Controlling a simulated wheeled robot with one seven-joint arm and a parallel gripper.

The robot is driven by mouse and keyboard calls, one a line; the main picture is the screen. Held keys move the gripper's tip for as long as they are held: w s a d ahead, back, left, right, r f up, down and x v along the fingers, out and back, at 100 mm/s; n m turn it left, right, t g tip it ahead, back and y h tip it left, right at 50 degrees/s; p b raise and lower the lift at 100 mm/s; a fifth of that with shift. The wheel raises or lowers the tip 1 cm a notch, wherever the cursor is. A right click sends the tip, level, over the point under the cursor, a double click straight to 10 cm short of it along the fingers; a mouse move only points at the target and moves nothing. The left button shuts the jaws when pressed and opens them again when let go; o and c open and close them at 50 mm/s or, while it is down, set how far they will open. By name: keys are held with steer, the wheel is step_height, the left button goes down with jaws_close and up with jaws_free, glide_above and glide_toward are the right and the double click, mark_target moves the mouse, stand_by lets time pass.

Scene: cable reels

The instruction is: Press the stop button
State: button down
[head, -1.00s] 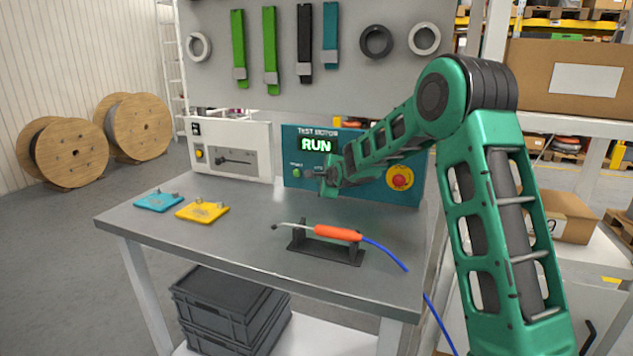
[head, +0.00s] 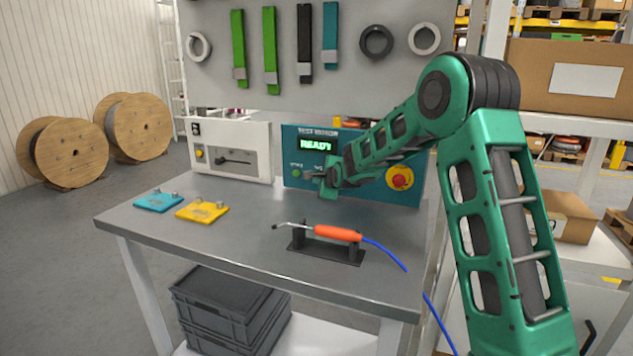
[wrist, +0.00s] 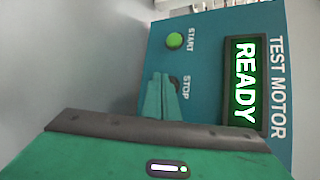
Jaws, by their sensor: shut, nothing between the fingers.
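The blue-green test motor box (head: 358,188) stands at the back of the bench, and its display (head: 316,145) reads READY in green. In the wrist view the display (wrist: 244,85) is also lit. The green start button (wrist: 174,40) is clear of my gripper, beside its START label. The STOP label (wrist: 186,88) shows right by my fingertips. The stop button itself is mostly or wholly hidden behind them. My gripper (wrist: 160,80) is shut and empty, with its tips at the stop button's place; contact cannot be told. In the head view my gripper (head: 318,178) is at the panel's front.
A red emergency knob (head: 399,178) on a yellow disc is on the panel's right, by my arm. An orange-handled tool (head: 337,233) lies on a black stand in front. Blue (head: 158,202) and yellow (head: 202,212) plates lie at left. A white box (head: 230,150) stands beside the panel.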

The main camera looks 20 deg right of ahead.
steer(key=shift+s+a, duration=0.15)
steer(key=shift+s, duration=0.05)
steer(key=shift+s+a, duration=0.75)
steer(key=shift+s, duration=0.3)
steer(key=shift+s+a, duration=0.75)
steer(key=shift+s, duration=0.25)
